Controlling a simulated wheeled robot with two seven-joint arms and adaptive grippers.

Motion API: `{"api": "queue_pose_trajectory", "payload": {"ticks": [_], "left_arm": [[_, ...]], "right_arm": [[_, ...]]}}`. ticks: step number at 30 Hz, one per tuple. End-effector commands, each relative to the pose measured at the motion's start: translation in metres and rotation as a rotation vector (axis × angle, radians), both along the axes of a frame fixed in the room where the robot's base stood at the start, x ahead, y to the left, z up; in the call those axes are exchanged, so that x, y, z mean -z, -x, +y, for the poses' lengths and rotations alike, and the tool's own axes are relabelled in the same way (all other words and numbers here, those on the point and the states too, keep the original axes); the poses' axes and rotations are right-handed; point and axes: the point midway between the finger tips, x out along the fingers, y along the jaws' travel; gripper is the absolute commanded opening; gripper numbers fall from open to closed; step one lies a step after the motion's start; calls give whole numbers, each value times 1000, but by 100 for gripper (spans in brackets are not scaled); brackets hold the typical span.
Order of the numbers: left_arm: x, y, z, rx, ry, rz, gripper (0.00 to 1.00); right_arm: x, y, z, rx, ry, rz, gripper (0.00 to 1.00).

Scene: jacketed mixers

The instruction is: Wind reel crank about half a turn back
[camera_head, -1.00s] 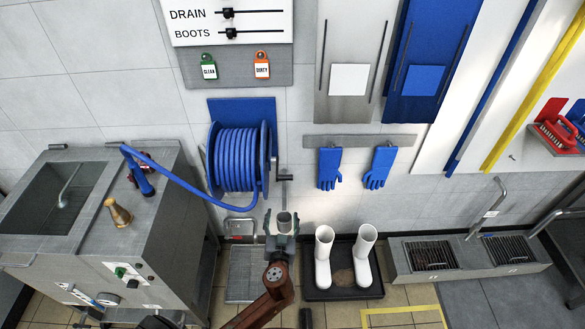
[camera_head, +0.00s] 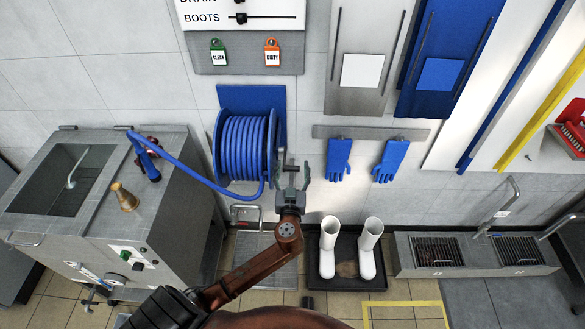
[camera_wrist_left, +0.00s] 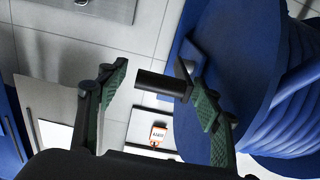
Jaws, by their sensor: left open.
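The blue hose reel (camera_head: 242,147) hangs on the wall with its crank on the right side. In the left wrist view its blue flange and wound hose (camera_wrist_left: 285,110) fill the right. The black crank handle (camera_wrist_left: 160,83) shows there between the spread fingers of my left gripper (camera_wrist_left: 150,75). Its right end appears close to or touching the right finger; a gap shows at the left finger. In the head view my left gripper (camera_head: 292,176) is open at the crank, with its fingers pointing up and largely covering the handle. My right gripper is not in view.
The blue hose (camera_head: 190,175) droops from the reel to the steel sink unit (camera_head: 150,225) at left. White boots (camera_head: 328,250) stand in a black tray right of my arm. Blue gloves (camera_head: 339,160) hang right of the crank. A basin with grates (camera_head: 470,250) stands further right.

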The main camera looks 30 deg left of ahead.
Motion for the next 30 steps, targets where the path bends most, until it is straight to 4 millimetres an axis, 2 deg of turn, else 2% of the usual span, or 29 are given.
{"api": "queue_pose_trajectory", "payload": {"ticks": [3,6,18,27,30], "left_arm": [[0,-1,-1,1,0,0,60],[0,0,-1,1,0,0,59],[0,0,-1,1,-1,1,31],[0,0,-1,1,0,1,10],[0,0,-1,1,0,1,8]], "right_arm": [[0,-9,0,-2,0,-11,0],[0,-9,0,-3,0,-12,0],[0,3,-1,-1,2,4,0],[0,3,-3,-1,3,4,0],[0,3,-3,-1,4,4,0]]}}
